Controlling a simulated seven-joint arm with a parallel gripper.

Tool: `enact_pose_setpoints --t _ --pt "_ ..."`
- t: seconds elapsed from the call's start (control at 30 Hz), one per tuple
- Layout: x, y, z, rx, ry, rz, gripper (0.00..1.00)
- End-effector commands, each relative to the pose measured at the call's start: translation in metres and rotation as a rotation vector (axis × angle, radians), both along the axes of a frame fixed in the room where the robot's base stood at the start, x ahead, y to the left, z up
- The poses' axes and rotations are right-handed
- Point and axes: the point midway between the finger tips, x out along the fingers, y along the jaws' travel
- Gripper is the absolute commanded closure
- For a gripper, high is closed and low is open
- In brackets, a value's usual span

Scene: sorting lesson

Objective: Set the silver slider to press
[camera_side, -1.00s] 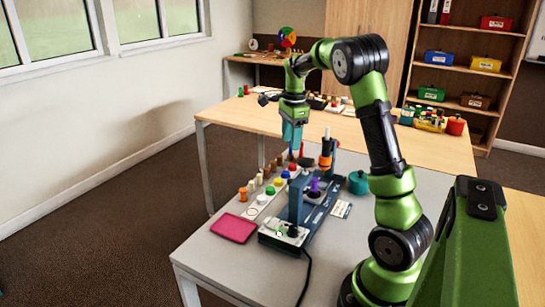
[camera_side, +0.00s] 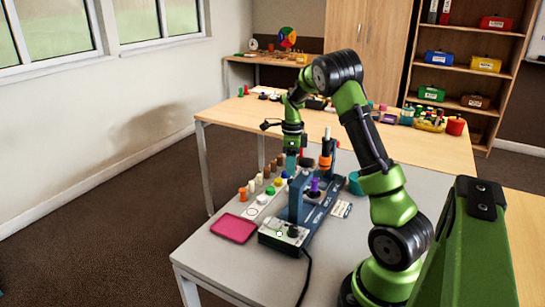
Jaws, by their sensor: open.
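A blue-grey machine (camera_side: 268,237) stands on the near table, with an upright post and a light control panel (camera_side: 292,240) at its near end. A small dark knob (camera_side: 292,231) shows on the panel. The silver slider is too small to make out for certain, and its setting cannot be read. My gripper (camera_side: 291,172) is open and points down, above the far part of the machine, behind the post and left of an orange-and-black upright part (camera_side: 325,161). Its fingertips are small and partly lost among the parts behind the post.
A pink tray (camera_side: 234,228) lies left of the machine. A pale strip with several coloured pegs (camera_side: 264,199) runs beside it. A purple piece (camera_side: 315,185) sits on the machine, with a white card (camera_side: 341,209) and teal pot (camera_side: 355,183) to its right. A black cable (camera_side: 309,268) runs off the front.

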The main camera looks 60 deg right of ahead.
Motion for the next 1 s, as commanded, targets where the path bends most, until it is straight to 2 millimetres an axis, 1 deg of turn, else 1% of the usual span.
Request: enact_pose_setpoints --t 0.03,0.1,0.2,0.3,0.43,0.67,0.7,0.77,1.0 --pt "-0.001 0.000 -0.012 0.003 0.004 0.000 0.49" --pt "0.000 0.000 -0.023 0.002 0.002 -0.001 0.49" --pt "-0.001 0.000 -0.037 0.001 0.003 0.000 0.49" --pt "0.000 0.000 -0.046 0.001 0.001 0.001 0.49" --pt "0.000 0.000 -0.051 0.000 0.000 0.001 0.49" --pt "0.000 0.000 -0.052 -0.001 0.000 0.001 0.49" --pt "0.000 0.000 -0.052 -0.001 0.000 0.001 0.51" --pt "0.000 0.000 -0.052 -0.001 0.000 0.001 0.60" --pt "0.000 0.000 -0.052 -0.001 0.000 0.001 0.97"
